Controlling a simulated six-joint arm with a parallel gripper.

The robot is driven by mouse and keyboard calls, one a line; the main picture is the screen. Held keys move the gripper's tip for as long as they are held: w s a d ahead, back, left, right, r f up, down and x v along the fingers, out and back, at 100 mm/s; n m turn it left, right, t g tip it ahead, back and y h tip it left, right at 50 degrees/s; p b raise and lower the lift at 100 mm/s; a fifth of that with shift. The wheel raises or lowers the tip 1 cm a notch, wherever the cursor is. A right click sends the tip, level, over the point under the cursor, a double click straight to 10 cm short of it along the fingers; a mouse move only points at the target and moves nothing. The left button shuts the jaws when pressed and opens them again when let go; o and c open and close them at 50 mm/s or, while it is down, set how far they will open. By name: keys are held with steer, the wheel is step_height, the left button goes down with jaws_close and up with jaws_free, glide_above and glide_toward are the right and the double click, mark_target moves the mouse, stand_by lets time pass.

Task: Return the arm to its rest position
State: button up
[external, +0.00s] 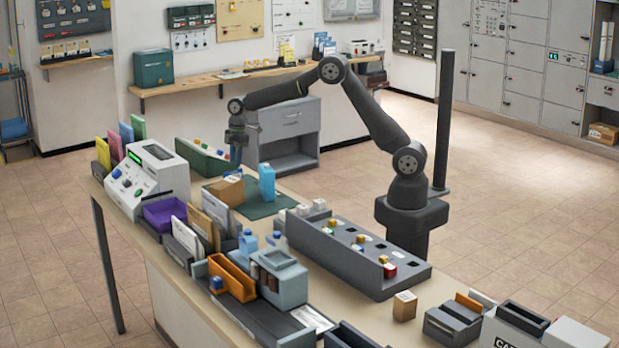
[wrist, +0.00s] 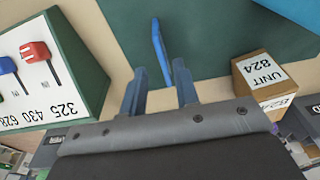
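My gripper (external: 236,158) hangs at the end of my arm, above the far part of the counter. In the wrist view its two dark blue fingers (wrist: 160,90) stand apart, with a clear gap between them. A thin blue object (wrist: 159,48) shows beyond the fingertips, against the green mat (wrist: 220,45); I cannot tell what it is. It does not appear gripped. My arm is bent in a high arch from its base at the counter's right side, with the forearm reaching left and the gripper pointing down.
A brown box (external: 227,190) marked UNIT 824 and a light blue carton (external: 267,182) stand by the gripper. A green sloped key panel (external: 203,158) is on its left. A grey slotted rack (external: 350,250) lies near my base, and a dark post (external: 445,120) stands behind it.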

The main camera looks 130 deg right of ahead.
steer(key=s+d+r, duration=0.2)
steer(key=s+r, duration=0.4)
steer(key=s, duration=0.4)
step_height(320, 180, up, 14)
steer(key=w+a+n, duration=0.2)
steer(key=w+a, duration=0.6)
steer(key=w, duration=0.3)
steer(key=w+a+r+n, duration=0.1)
steer(key=w+a+n, duration=0.1)
steer(key=w+a, duration=0.6)
steer(key=w, duration=0.3)
steer(key=shift+w+y, duration=0.3)
steer(key=shift+w, duration=0.05)
steer(key=shift+o, duration=0.2)
steer(key=shift+a+r, duration=0.1)
